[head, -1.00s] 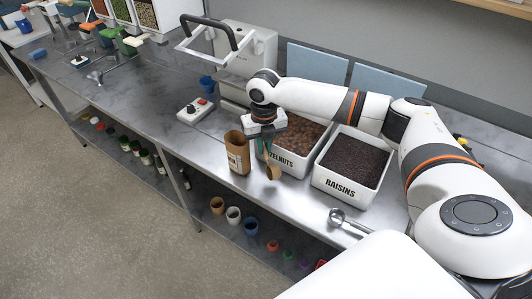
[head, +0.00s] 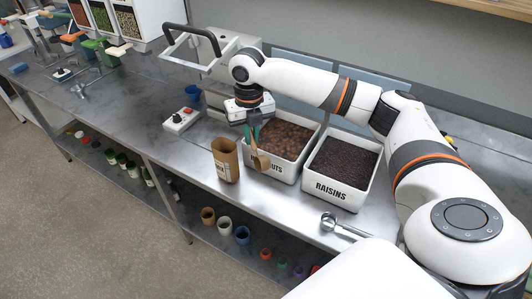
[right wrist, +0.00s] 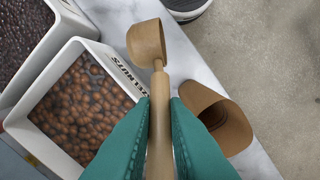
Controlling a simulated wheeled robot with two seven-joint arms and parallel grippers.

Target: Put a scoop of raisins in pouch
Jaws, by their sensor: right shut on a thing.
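My right gripper (head: 254,130), with teal fingers, is shut on the handle of a wooden scoop (head: 262,163). In the right wrist view the gripper (right wrist: 160,105) grips the handle, and the round bowl of the scoop (right wrist: 147,43) points away from it; its contents cannot be made out. The brown pouch (head: 227,160) stands upright and open on the bench, just left of the scoop and apart from it. The pouch also shows at the right in the right wrist view (right wrist: 235,135). The raisins bin (head: 338,190) is full of dark raisins. My left gripper is not in view.
The hazelnuts bin (head: 285,173) stands between the pouch and the raisins bin, close behind the scoop. A metal scoop (head: 335,223) lies at the bench's front edge. A sealing machine (head: 228,68) and a switch box (head: 180,120) stand behind. Bench left of the pouch is clear.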

